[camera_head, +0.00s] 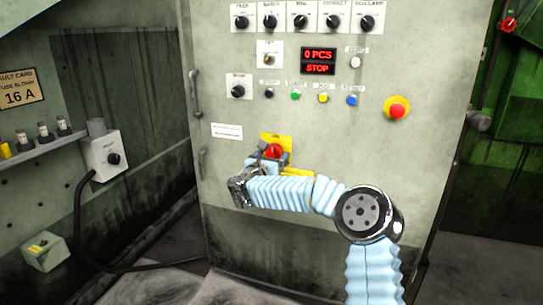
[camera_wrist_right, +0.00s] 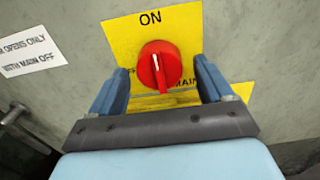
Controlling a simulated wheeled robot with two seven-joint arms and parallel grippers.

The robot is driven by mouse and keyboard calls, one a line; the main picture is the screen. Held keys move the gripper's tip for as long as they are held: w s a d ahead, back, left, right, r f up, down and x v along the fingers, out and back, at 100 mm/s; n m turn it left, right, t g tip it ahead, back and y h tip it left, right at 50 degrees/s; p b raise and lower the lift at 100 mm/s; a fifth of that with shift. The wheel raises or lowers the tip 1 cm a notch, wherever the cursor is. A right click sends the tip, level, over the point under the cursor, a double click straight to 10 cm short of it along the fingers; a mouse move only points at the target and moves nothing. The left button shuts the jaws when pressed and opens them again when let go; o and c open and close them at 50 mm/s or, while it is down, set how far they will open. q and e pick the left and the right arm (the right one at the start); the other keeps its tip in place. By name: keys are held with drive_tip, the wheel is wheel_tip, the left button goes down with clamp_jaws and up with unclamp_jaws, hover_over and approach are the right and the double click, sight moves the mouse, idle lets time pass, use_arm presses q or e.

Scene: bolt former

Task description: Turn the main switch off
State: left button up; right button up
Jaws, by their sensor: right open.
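The main switch is a round red rotary knob (camera_wrist_right: 160,66) on a yellow plate (camera_wrist_right: 190,24) marked ON at the top and MAIN at the lower right. A white mark on the knob's ridge is visible, and the ridge stands close to upright. In the head view the knob (camera_head: 273,151) sits low on the grey cabinet front. My right gripper (camera_wrist_right: 158,80) is open, its two blue fingers on either side of the knob, with gaps showing between them and the knob. In the head view my right gripper (camera_head: 270,160) partly hides the yellow plate. My left gripper is not in view.
The cabinet (camera_head: 222,90) carries several black knobs, a red display (camera_head: 318,61) reading 0 PCS STOP, and a red emergency button (camera_head: 397,107). A door handle (camera_head: 195,95) is at its left edge. A grey switch box (camera_head: 103,157) with a cable stands left.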

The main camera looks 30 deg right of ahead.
drive_tip(key=shift+w+d, duration=0.1)
drive_tip(key=c, duration=1)
